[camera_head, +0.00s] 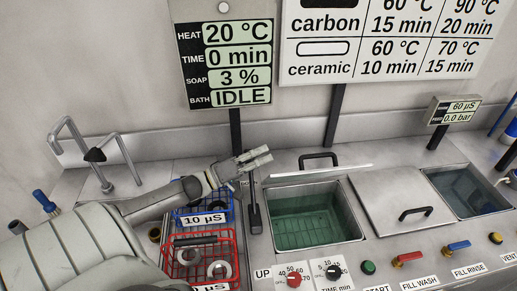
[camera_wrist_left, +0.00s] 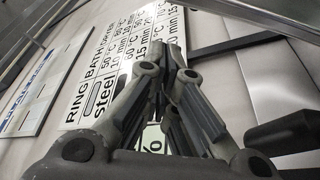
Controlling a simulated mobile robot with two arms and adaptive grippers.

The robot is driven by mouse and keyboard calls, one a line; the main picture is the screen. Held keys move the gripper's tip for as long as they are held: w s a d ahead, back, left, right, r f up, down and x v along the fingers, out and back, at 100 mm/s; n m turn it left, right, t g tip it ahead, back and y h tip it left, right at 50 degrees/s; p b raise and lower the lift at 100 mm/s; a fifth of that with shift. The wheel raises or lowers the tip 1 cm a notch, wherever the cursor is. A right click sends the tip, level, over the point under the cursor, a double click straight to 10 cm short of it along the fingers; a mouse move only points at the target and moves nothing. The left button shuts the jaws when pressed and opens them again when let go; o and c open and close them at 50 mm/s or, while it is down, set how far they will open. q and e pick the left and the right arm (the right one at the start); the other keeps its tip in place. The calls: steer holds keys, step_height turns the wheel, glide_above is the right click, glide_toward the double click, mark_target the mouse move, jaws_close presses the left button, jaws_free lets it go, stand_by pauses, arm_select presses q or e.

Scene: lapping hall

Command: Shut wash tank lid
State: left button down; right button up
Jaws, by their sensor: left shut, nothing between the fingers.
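The wash tank (camera_head: 315,220) is open, with greenish liquid and a rack inside. Behind it a thin pale edge, apparently its lid (camera_head: 322,172), runs along the tank's back, with a black handle (camera_head: 318,158) above; its exact tilt is hard to tell. My left gripper (camera_head: 262,158) is shut and empty, above and left of the tank's back left corner, left of that handle and apart from it. In the left wrist view its fingers (camera_wrist_left: 178,62) are together, with the wall signs beyond. My right gripper is not in view.
An upright lever (camera_head: 254,205) stands between the tank and the blue (camera_head: 207,215) and red (camera_head: 202,258) baskets. A flat steel lid (camera_head: 390,190) lies right of the tank, beside an open tank (camera_head: 470,190) of bluish liquid. Knobs and buttons (camera_head: 369,267) line the front.

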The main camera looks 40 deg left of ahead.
arm_select(q)
steer(key=a+b+v, duration=0.1)
steer(key=b+v, duration=0.2)
steer(key=v, duration=0.7)
steer(key=shift+w+r+m+g+h+b, duration=2)
steer(key=shift+w+r+m+g, duration=0.55)
steer(key=shift+w+g, duration=1.7)
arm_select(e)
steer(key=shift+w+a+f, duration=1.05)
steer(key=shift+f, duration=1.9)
arm_select(q)
steer(key=p+x, duration=0.1)
steer(key=x, duration=0.2)
steer(key=s+d+p+x, duration=0.1)
steer(key=p+x, duration=0.1)
steer(key=x, duration=0.2)
steer(key=s+f+p+x, duration=0.1)
steer(key=p+x, duration=0.1)
steer(key=x, duration=0.2)
steer(key=shift+w+d+f, duration=0.1)
steer(key=shift+d+f, duration=0.05)
steer(key=shift+d, duration=0.15)
steer(key=shift+s+d+f+p, duration=0.35)
steer(key=shift+s+f, duration=0.05)
steer(key=shift+s, duration=0.05)
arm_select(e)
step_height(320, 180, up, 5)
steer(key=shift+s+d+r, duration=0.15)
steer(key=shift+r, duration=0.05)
